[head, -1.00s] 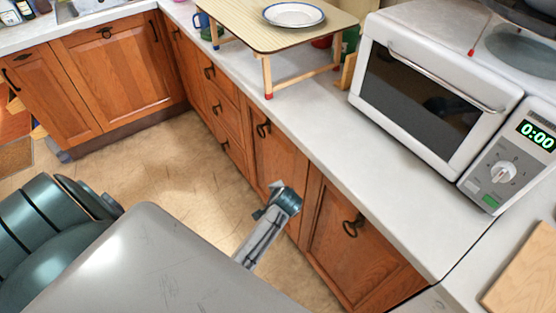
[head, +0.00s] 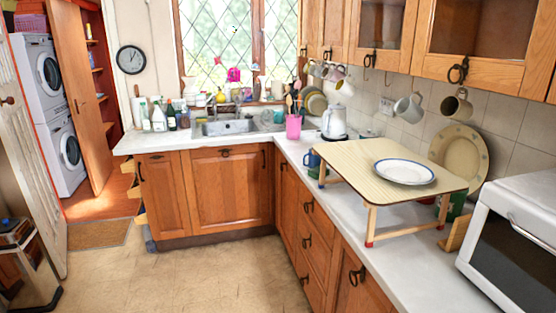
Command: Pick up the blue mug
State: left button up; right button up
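A white plate with a blue rim (head: 405,171) lies on the small table. Neither of my grippers is in the head view.
A white kettle (head: 334,122) and a pink utensil pot (head: 293,127) stand behind the mug. The microwave (head: 515,245) fills the worktop's near right. Mugs hang on the tiled wall above. The floor (head: 190,280) before the cupboards is clear.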

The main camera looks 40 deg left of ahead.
aim_at(314, 161)
jog(key=i+j+u, duration=0.75)
jog(key=i+j, duration=0.15)
jog(key=i, duration=0.15)
jog(key=i+j, duration=0.2)
jog(key=i+u, duration=0.05)
jog(key=i, duration=0.05)
